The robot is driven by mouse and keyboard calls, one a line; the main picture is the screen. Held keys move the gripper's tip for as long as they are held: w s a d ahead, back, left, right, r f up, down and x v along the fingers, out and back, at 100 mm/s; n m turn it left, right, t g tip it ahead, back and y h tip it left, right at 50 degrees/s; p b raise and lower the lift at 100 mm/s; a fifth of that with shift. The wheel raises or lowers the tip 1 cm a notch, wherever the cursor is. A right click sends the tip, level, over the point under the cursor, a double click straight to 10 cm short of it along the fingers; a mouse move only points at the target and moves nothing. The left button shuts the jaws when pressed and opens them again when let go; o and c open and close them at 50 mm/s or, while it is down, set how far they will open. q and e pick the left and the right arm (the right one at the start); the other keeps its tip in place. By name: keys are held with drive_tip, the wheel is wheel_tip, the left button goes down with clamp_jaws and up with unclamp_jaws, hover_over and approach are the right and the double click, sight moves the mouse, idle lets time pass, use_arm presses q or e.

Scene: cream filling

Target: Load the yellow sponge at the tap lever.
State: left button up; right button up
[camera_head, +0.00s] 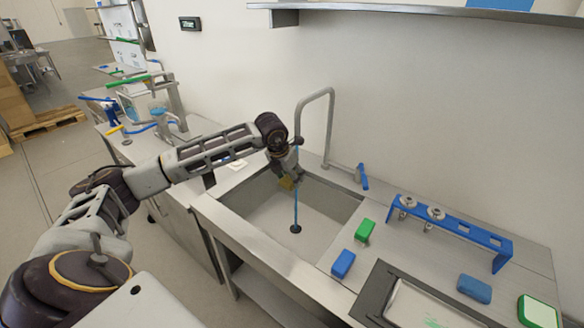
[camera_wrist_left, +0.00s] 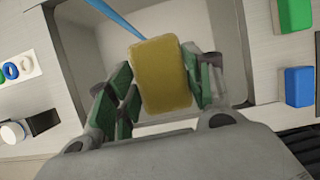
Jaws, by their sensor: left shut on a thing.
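The yellow sponge (camera_wrist_left: 160,75) is between the fingers of my left gripper (camera_wrist_left: 158,85), which is shut on it. In the head view my left gripper (camera_head: 287,172) hangs over the sink basin, and the yellow sponge (camera_head: 287,184) shows small below it. The tap (camera_head: 331,120) rises at the back of the sink as a tall curved steel pipe. A blue tap lever (camera_head: 362,176) stands to the right of its base, apart from the sponge. My right gripper is in neither view.
A thin blue stick (camera_head: 295,208) with a dark end stands in the sink (camera_head: 335,215). A green sponge (camera_head: 364,230) and a blue sponge (camera_head: 343,263) lie on the counter to its right. A blue rack (camera_head: 455,228) stands behind them. Another blue sponge (camera_head: 474,289) lies farther right.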

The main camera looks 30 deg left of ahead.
use_arm(q)
drive_tip(key=shift+r, duration=0.1)
idle(0.4)
drive_tip(key=s+d+r, duration=0.2)
drive_tip(key=s+r, duration=0.1)
drive_tip(key=s, duration=0.1)
drive_tip(key=shift+d+r, duration=0.3)
drive_tip(key=shift+r, duration=0.1)
idle(0.4)
drive_tip(key=shift+s, duration=0.1)
